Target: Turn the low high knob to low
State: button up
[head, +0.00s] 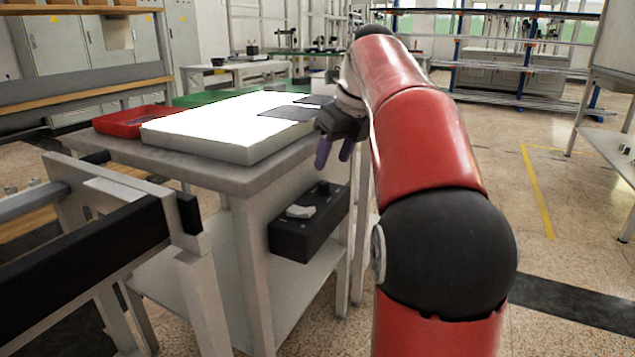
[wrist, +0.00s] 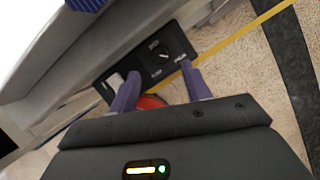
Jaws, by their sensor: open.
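A black control box (head: 309,224) is fixed to the side of the white table, below its top. A small dark knob (head: 323,187) and a pale switch or plate sit on its face. In the wrist view the box (wrist: 184,55) lies beyond the fingertips, with the round black knob (wrist: 157,54) on it. White marks surround the knob; they are too small to read, and I cannot tell its setting. My gripper (head: 335,152) is open and empty, with purple fingers, above the box and apart from the knob. In the wrist view its fingers (wrist: 160,82) straddle the space below the knob.
The grey tabletop (head: 190,164) above the box holds a bright white slab (head: 215,130), dark sheets (head: 290,114) and a red tray (head: 130,121). A rail frame (head: 100,250) stands at the left. Open floor lies right of my arm.

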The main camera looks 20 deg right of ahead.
aim_at(324, 182)
jog(key=b+x, duration=0.2)
jog(key=x, duration=0.4)
jog(key=shift+w+f, duration=0.1)
jog(key=shift+f, duration=0.15)
jog(key=shift+r, duration=0.1)
jog(key=c, duration=1)
